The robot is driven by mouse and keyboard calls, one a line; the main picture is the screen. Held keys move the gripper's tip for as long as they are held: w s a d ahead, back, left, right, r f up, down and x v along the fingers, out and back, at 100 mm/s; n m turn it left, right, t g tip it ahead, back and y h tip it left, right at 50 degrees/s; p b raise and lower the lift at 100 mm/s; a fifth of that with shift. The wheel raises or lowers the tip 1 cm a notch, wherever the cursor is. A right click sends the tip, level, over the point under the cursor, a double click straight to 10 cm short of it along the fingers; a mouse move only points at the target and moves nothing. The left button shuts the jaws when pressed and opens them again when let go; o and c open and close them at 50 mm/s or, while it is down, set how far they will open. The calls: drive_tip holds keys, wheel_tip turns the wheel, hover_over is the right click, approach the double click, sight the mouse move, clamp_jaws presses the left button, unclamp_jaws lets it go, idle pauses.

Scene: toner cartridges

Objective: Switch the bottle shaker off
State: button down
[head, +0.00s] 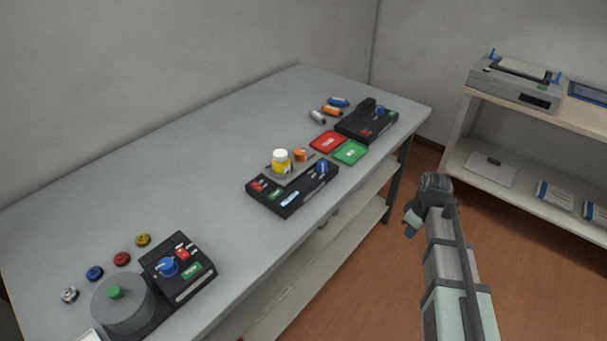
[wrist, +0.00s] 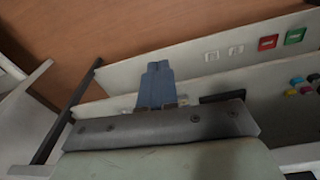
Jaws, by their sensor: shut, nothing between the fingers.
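The bottle shaker (head: 309,187) stands at the middle of the table's front edge. It has a black control panel with a red control (head: 258,186), a green control (head: 275,195), a lit pale-blue display (head: 290,199) and a blue knob (head: 322,167). A yellow bottle with a white cap (head: 281,161) stands upright on its grey platform. The marks on the controls are too small to read. My gripper (head: 410,231) is off the table, to the right of the shaker and apart from it. Its blue fingers (wrist: 155,85) are shut and empty in the wrist view.
A device with a grey drum (head: 123,304) and a blue knob stands at the front left. Red (head: 328,142) and green (head: 350,152) squares and another black device (head: 366,122) lie beyond the shaker. A shelf unit (head: 500,105) is at right. The floor between is open.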

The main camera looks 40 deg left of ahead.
sight(255, 184)
drive_tip(key=s+a+r+n, duration=0.2)
drive_tip(key=a+r+n, duration=0.1)
drive_tip(key=a, duration=0.5)
drive_tip(key=s+a+r+n, duration=0.3)
drive_tip(key=a+r, duration=0.3)
drive_tip(key=a, duration=0.2)
drive_tip(key=s+a+r+n+y, duration=0.1)
drive_tip(key=s+a+r+n, duration=0.1)
drive_tip(key=a+r+n, duration=0.2)
drive_tip(key=shift+s+a+r+n, duration=0.1)
drive_tip(key=shift+s+a+n, duration=0.1)
drive_tip(key=shift+a, duration=0.75)
drive_tip(key=shift+s+a+r+n, duration=0.1)
drive_tip(key=shift+s+a+n, duration=0.1)
drive_tip(key=shift+a, duration=0.75)
drive_tip(key=s+a+r+n, duration=0.8)
drive_tip(key=s+a+r, duration=0.4)
drive_tip(key=s+a, duration=0.2)
drive_tip(key=shift+s+a+r+n+g, duration=0.2)
drive_tip(key=shift+a+n+g, duration=0.1)
drive_tip(key=shift+a+n, duration=0.15)
drive_tip(key=a+f, duration=0.1)
drive_tip(key=f, duration=0.3)
drive_tip(key=a+f, duration=0.1)
drive_tip(key=f, duration=0.8)
drive_tip(key=shift+a+f, duration=0.4)
